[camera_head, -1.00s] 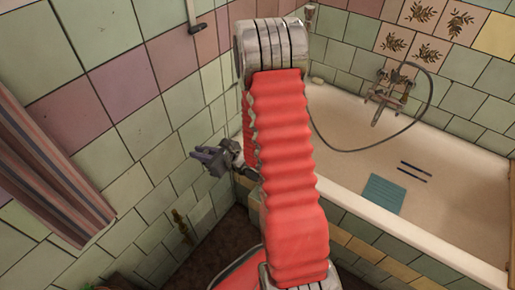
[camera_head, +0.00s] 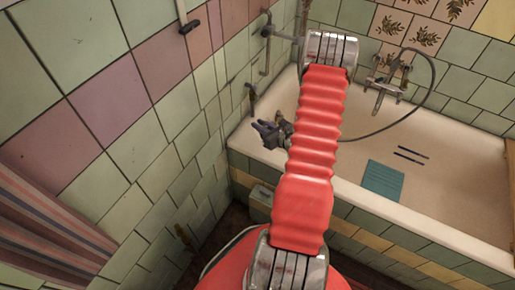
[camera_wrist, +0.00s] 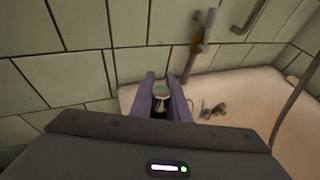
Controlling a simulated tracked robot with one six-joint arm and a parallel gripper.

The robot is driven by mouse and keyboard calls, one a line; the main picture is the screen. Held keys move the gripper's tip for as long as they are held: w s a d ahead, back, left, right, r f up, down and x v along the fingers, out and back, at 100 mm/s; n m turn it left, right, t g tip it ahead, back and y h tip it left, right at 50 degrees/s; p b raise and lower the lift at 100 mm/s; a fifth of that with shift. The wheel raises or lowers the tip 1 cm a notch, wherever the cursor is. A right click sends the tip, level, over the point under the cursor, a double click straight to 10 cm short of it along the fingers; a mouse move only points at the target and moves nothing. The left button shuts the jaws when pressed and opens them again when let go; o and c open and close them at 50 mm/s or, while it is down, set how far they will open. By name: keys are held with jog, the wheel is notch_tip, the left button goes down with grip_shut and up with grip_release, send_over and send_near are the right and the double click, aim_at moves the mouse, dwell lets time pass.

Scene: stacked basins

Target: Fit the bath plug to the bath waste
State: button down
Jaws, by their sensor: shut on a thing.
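In the wrist view my gripper (camera_wrist: 164,90) is shut on a small round metallic piece, which looks like the bath plug (camera_wrist: 161,92). Its lower part is dark and partly hidden between the purple fingers. In the head view my gripper (camera_head: 266,133) is at the left end of the bath (camera_head: 455,185), above the rim; the plug is too small to make out there. Small metallic items (camera_wrist: 213,110) show on the white bath surface, right of the fingers in the wrist view. I cannot tell whether one is the bath waste. My arm hides part of the bath in the head view.
A mixer tap (camera_head: 386,80) with a looping hose is on the back wall. A teal mat (camera_head: 383,181) and two dark strips (camera_head: 411,155) lie in the bath. Pipes (camera_head: 266,50) run on the left tiled wall near my gripper. A striped curtain (camera_head: 45,215) hangs lower left.

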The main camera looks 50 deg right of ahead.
jog(key=shift+a, duration=0.1)
send_over(259, 145)
jog(key=shift+f, duration=2.95)
jog(key=shift+f, duration=2.05)
jog(key=shift+f, duration=0.1)
jog(key=c, duration=1.7)
grip_release()
jog(key=shift+w, duration=0.1)
